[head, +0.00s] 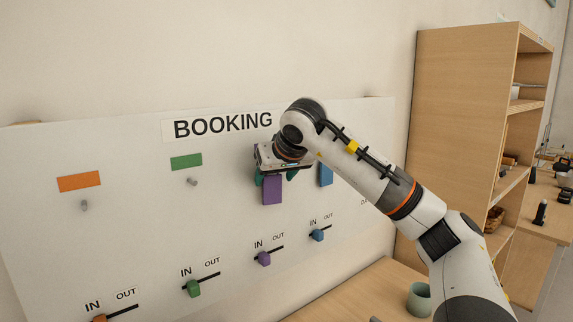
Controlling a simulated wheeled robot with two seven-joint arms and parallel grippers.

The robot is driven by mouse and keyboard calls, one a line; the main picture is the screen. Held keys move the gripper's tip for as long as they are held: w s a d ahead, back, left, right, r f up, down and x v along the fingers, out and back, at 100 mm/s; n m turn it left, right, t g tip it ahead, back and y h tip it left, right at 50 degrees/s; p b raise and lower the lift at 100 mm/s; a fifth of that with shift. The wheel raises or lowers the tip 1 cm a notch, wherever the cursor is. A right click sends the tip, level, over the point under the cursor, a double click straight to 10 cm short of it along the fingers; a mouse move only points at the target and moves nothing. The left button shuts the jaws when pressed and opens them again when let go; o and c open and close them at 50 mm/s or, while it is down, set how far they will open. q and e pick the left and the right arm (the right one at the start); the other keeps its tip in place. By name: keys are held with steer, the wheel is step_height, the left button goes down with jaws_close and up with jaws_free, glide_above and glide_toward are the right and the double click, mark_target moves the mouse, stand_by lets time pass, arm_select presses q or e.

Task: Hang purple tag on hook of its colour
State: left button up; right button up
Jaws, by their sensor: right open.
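A purple tag (272,190) shows upright against the white board, just below my right gripper (275,177). My right gripper is open, with its teal fingers on either side of the tag's upper part. The gripper hides the tag's top, so I cannot see a purple label or a hook there, nor tell whether the tag hangs on one. My left gripper is out of view.
The board (130,230) reads BOOKING. An orange label (79,181) and a green label (186,161) each have a bare hook below. A blue rectangle (326,175) is partly behind my right arm. Coloured sliders line the bottom. A cup (419,299) stands on the table.

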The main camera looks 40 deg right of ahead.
steer(key=r, duration=0.1)
steer(key=s+a+r+b, duration=0.1)
steer(key=s+a+r, duration=0.1)
steer(key=shift+s+r, duration=0.1)
steer(key=shift+r, duration=0.1)
steer(key=s+r+b, duration=0.1)
steer(key=s+r, duration=0.4)
steer(key=shift+s+a, duration=0.35)
steer(key=shift+a, duration=0.05)
